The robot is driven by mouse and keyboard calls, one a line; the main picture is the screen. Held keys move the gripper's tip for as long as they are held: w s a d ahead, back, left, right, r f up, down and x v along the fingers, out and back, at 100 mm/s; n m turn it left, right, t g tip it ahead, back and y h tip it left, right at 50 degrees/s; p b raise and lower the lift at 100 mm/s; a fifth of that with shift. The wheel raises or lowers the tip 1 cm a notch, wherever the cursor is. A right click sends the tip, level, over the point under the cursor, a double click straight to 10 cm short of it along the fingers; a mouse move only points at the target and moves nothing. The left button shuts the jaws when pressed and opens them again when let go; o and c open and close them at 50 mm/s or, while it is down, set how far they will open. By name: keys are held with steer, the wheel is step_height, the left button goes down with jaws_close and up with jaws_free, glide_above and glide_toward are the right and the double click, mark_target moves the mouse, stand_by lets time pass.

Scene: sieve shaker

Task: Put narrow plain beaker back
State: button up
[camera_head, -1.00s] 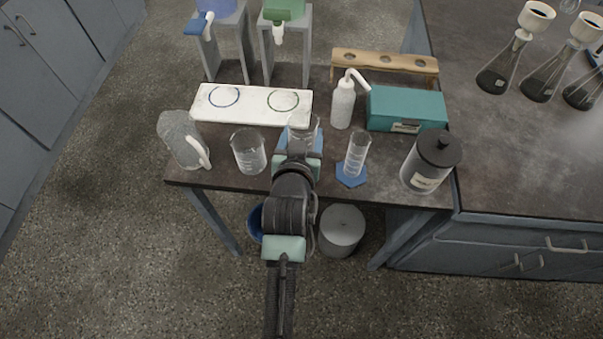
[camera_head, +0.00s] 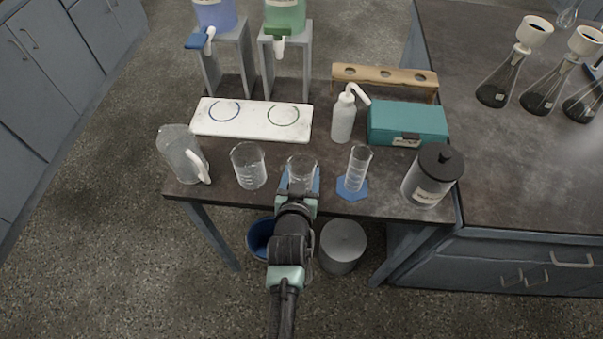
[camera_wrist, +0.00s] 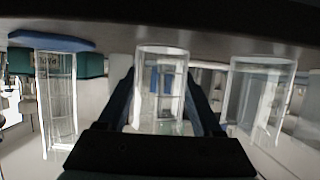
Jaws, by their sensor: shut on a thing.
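The narrow plain beaker (camera_head: 301,168) is clear glass and upright, near the front edge of the table. My gripper (camera_head: 299,188) is shut around it from the front, with blue fingers on both sides. In the wrist view, which is upside down, the beaker (camera_wrist: 162,90) stands between the fingers of my gripper (camera_wrist: 165,105). Its base is close to the tabletop; I cannot tell whether it touches. A wider beaker (camera_head: 248,167) stands to its left, apart from it.
A measuring cylinder (camera_head: 357,167) on a blue foot is close on the right. A jug (camera_head: 182,155), a white board with two rings (camera_head: 254,119), a wash bottle (camera_head: 343,119), a teal box (camera_head: 407,122) and a dark-lidded jar (camera_head: 430,178) stand around. Table (camera_head: 222,172) shows between.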

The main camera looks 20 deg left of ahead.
steer(key=shift+f, duration=0.2)
steer(key=o, duration=1.5)
steer(key=shift+r, duration=0.1)
steer(key=shift+c, duration=0.2)
steer(key=shift+r, duration=0.1)
steer(key=shift+s+r, duration=0.1)
steer(key=v, duration=1.1)
steer(key=shift+s+r+p, duration=0.15)
steer(key=shift+s+p, duration=0.15)
steer(key=shift+s, duration=0.05)
